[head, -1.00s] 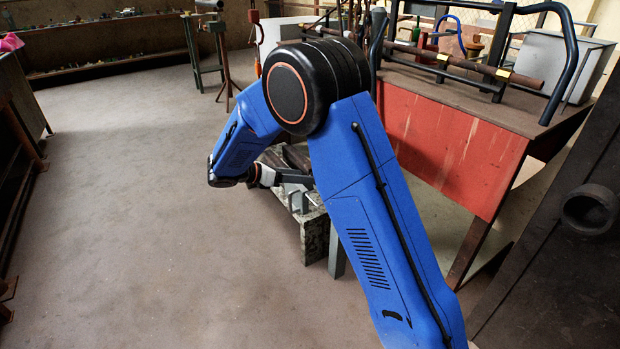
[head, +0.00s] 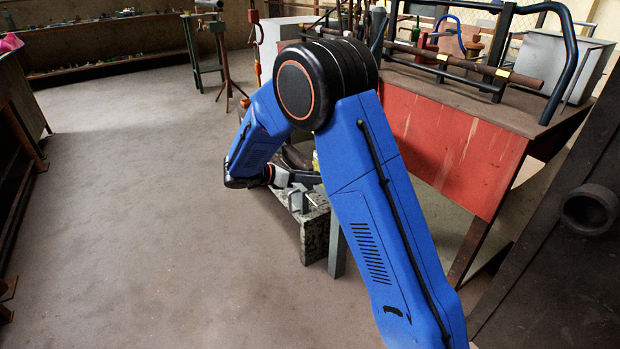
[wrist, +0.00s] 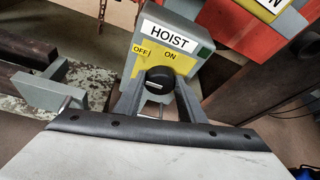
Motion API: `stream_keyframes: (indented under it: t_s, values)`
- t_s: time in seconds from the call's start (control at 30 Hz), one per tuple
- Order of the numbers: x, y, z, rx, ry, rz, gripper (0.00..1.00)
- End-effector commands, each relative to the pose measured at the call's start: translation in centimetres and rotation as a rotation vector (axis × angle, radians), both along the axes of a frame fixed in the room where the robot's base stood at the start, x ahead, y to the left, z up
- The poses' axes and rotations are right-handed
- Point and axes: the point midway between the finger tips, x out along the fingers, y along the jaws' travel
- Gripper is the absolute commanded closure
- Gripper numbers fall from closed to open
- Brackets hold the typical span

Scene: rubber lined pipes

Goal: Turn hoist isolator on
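The hoist isolator (wrist: 160,55) is a grey box with a yellow plate, a white HOIST label, and OFF at left and ON at right, in the upper middle of the wrist view. Its round black knob (wrist: 160,80) sits below these words, with a small pale mark on it. My gripper (wrist: 160,92) has one finger on each side of the knob, seemingly with slight gaps; contact is unclear. In the head view my gripper (head: 300,181) is low beyond my blue arm, and the arm hides the isolator.
A second yellow-labelled grey box (wrist: 268,12) stands close at the right in the wrist view. A grey bracket (wrist: 40,88) is at the left. In the head view a red-fronted bench (head: 450,145) stands right of my arm. The floor (head: 140,200) at left is clear.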

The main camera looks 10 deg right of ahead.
Motion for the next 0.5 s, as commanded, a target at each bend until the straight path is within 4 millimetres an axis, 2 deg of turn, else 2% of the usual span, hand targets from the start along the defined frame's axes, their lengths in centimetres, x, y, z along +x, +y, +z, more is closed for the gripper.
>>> stream_keyframes:
  t_s: [0.27,0.5]
  values:
    - [-0.07,0.01,0.07,0.015,-0.044,0.0,0.86]
    - [-0.27,-0.03,0.09,0.059,-0.182,0.001,0.86]
